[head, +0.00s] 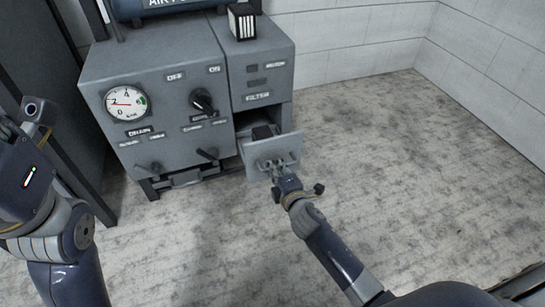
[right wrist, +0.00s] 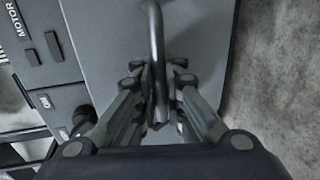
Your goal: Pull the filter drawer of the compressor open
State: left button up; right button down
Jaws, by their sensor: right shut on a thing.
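The grey compressor (head: 165,110) stands against the wall in the head view. Its filter drawer (head: 284,147) sticks out of the opening below the FILTER label, and a dark block (head: 264,132) shows inside it. My right gripper (head: 279,172) is at the drawer's front. In the right wrist view my right gripper (right wrist: 160,100) is shut on the drawer's bar handle (right wrist: 155,40). My left arm (head: 45,185) is at the left of the head view; its fingertips cannot be made out.
A white-and-black filter cartridge (head: 242,22) stands on top of the compressor. A gauge (head: 127,102), a black knob (head: 203,100) and small levers (head: 208,154) are on its front. The concrete floor (head: 390,150) to the right is clear.

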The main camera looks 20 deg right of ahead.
jog(key=shift+v, duration=0.85)
jog(key=shift+f, duration=0.15)
jog(key=c, duration=1.7)
grip_release()
jog(key=v, duration=1.2)
